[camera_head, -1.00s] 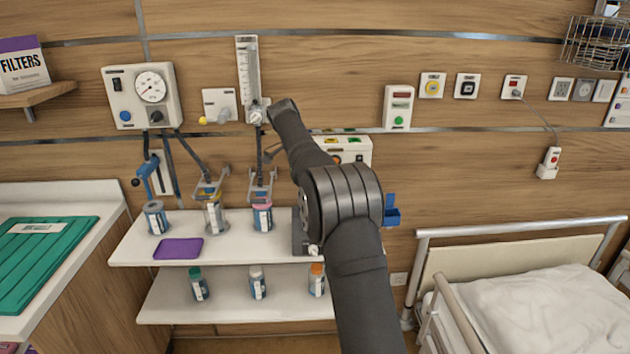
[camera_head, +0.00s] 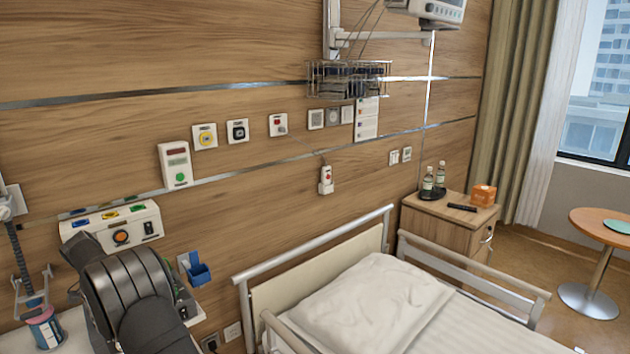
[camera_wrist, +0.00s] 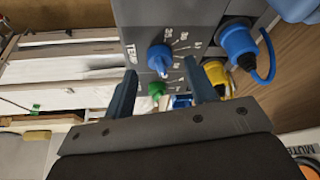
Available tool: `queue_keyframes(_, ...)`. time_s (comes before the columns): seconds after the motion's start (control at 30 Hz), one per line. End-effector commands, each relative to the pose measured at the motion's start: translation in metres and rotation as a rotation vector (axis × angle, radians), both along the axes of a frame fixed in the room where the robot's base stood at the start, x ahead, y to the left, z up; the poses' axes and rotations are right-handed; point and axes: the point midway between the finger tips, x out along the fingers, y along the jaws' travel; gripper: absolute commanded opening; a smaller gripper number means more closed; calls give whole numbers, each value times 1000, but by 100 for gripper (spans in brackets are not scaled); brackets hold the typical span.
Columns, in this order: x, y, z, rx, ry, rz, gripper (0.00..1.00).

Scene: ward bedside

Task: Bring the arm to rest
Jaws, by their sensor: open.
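My gripper (camera_wrist: 160,70) shows in the wrist view with its two dark fingers apart and nothing between them. Past the fingers is a grey panel (camera_wrist: 150,25) with a blue knob (camera_wrist: 159,57) and a green knob (camera_wrist: 156,89). I cannot tell whether a finger touches the panel. In the head view only a dark part of my arm (camera_head: 130,290) shows at the lower left, and my gripper is hidden there.
A blue plug (camera_wrist: 238,42) and a yellow plug (camera_wrist: 216,76) stick out right of the panel. In the head view, a bed (camera_head: 370,305) stands right of my arm, with a bedside cabinet (camera_head: 440,228) beyond. A blue holder (camera_head: 198,272) is on the wall beside the arm.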

Motion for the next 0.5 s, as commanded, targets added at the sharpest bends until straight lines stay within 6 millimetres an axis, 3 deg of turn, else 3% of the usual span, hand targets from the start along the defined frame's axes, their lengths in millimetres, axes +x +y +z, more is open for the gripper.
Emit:
queue_keyframes(0.2, 7, -4, -19, 0, 0, 0, 51)
queue_keyframes(0.5, 8, -4, -21, 1, 0, 0, 51)
